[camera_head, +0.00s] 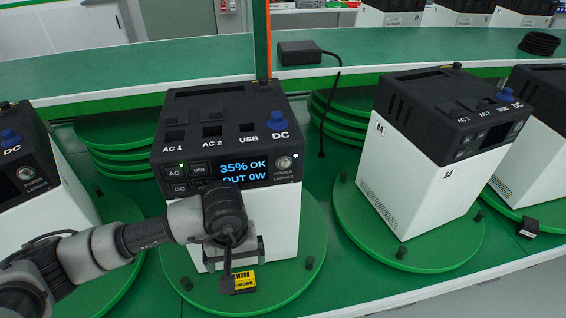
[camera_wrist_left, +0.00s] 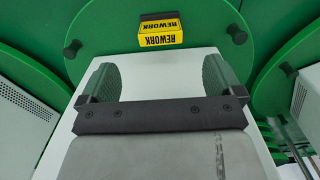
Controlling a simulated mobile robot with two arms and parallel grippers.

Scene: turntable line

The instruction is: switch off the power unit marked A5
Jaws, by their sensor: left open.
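The middle power unit (camera_head: 285,215) stands on a green turntable with its front towards me. Its lit display (camera_head: 243,171) reads "35% OK" and "OUT 0W", and its round power button (camera_head: 283,162) is at the right of the panel. I see no A5 mark on it; part of its front is hidden by my arm. The unit to the right (camera_head: 400,180) is marked A4 and is turned sideways. My left gripper (camera_head: 232,272) is low in front of the middle unit's white front, open and empty. In the left wrist view its fingers (camera_wrist_left: 160,78) are apart before the white casing.
A yellow REWORK tag block (camera_head: 243,281) lies on the middle turntable's front (camera_head: 290,285), also in the left wrist view (camera_wrist_left: 160,33). Another unit (camera_head: 40,190) stands at left, one at far right (camera_head: 545,140). A black adapter (camera_head: 300,53) with cable lies on the shelf behind.

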